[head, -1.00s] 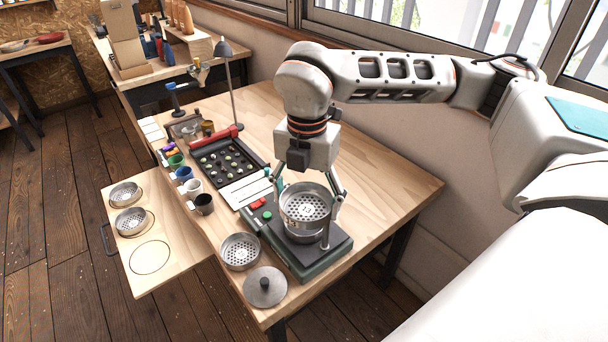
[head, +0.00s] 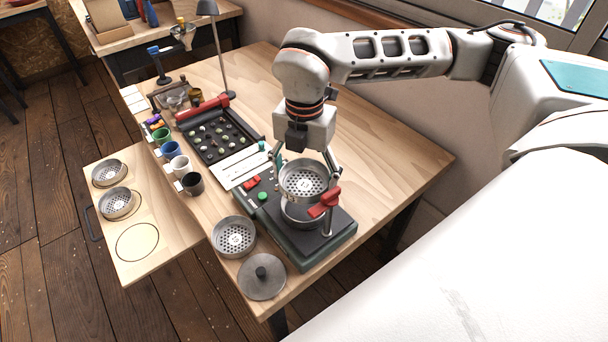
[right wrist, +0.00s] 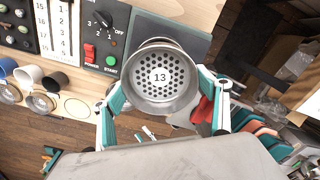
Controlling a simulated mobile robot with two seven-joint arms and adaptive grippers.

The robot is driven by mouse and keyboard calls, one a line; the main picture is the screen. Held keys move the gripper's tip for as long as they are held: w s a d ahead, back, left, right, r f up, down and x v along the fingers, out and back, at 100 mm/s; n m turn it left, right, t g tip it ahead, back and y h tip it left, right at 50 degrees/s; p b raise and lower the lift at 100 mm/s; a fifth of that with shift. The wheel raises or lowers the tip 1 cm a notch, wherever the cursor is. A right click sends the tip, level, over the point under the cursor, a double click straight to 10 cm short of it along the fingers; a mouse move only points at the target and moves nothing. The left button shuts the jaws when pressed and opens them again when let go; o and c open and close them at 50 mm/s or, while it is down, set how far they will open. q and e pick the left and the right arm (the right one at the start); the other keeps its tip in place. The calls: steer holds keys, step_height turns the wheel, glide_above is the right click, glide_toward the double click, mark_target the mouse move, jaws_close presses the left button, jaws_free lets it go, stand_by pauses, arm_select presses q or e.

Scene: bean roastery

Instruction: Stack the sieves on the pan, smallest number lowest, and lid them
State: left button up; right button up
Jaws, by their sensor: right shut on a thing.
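My right gripper (head: 306,179) is shut on a metal sieve (head: 302,181). I cannot tell how wide the gap is. Another sieve (head: 234,237) sits on the table left of the shaker. The lid (head: 262,277), a grey disc with a dark knob, lies in front of that sieve. Two more sieves, one (head: 109,173) behind the other (head: 117,203), are on the side board. My left gripper is not in view.
A red clamp (head: 325,202) is on the shaker's post, close to my right gripper. The side board (head: 165,250) has an empty marked circle. Cups, such as a dark one (head: 193,184), and a bean tray (head: 216,138) stand farther back. The table's right side is clear.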

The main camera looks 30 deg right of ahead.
mark_target(304, 185)
steer(key=shift+s+f+b, duration=0.1)
steer(key=shift+f+b, duration=0.2)
steer(key=shift+f, duration=0.2)
steer(key=shift+f+b, duration=1.2)
steer(key=shift+f, duration=1)
steer(key=shift+f+b, duration=0.35)
steer(key=shift+f, duration=0.25)
steer(key=o, duration=0.9)
steer(key=shift+c, duration=0.2)
